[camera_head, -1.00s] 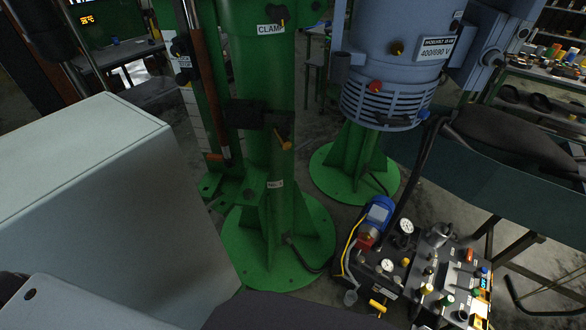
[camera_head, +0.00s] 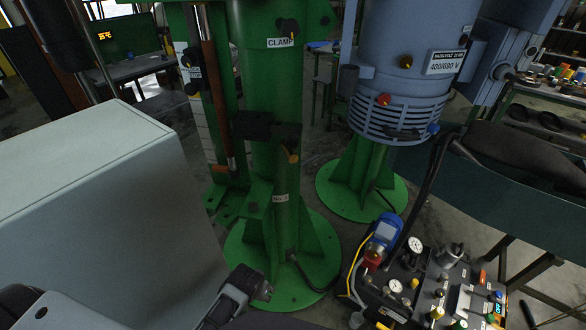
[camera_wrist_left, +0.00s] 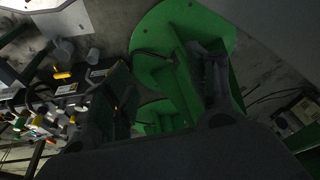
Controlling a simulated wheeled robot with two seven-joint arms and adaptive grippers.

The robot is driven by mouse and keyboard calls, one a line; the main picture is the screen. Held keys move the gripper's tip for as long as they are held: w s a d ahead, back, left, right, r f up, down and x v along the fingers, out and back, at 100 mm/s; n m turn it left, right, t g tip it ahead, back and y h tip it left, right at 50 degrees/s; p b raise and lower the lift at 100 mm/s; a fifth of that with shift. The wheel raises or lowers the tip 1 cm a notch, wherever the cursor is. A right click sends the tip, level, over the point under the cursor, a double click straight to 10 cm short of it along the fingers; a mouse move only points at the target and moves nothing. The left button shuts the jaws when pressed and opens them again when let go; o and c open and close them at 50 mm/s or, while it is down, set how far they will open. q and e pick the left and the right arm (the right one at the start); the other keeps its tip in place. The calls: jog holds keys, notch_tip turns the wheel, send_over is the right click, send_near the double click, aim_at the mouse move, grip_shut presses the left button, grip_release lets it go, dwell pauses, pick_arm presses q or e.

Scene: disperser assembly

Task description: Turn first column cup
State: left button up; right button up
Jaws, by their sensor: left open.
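The first green column (camera_head: 265,110), labelled "CLAMP" at the top and with a "No. 1" style tag lower down, stands on a round green base in the head view. It carries a black knob (camera_head: 288,29) near the top and a black bracket with a yellow-brown lever (camera_head: 290,151). I cannot tell which part is the cup. My left gripper (camera_head: 262,291) is at the bottom, in front of the column's base. In the left wrist view its fingers (camera_wrist_left: 165,95) are apart, with nothing seen held; the green base (camera_wrist_left: 160,65) lies beyond. My right gripper is not in view.
A grey box (camera_head: 90,190) fills the left. A blue motor (camera_head: 410,60) on a second green stand is at the right back. A panel (camera_head: 430,290) with gauges, valves and a small blue motor stands at the lower right. Bare floor shows between the stands.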

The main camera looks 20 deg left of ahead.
pick_arm(q)
jog(key=w+r+n+t+y, duration=0.1)
jog(key=w+r+n+y, duration=0.1)
jog(key=w+r, duration=0.45)
jog(key=n+t+y+b, duration=0.1)
jog(key=n+t+y, duration=0.5)
jog(key=t+y, duration=0.3)
send_near(294, 159)
jog(key=s+d+h, duration=0.1)
jog(key=s, duration=0.2)
jog(key=shift+w+d+r+t, duration=0.1)
jog(key=shift+t, duration=0.3)
jog(key=shift+w, duration=0.1)
jog(key=p+x, duration=0.3)
jog(key=x, duration=0.8)
jog(key=shift+w+a, duration=0.2)
jog(key=shift+a, duration=0.1)
jog(key=shift+x, duration=0.95)
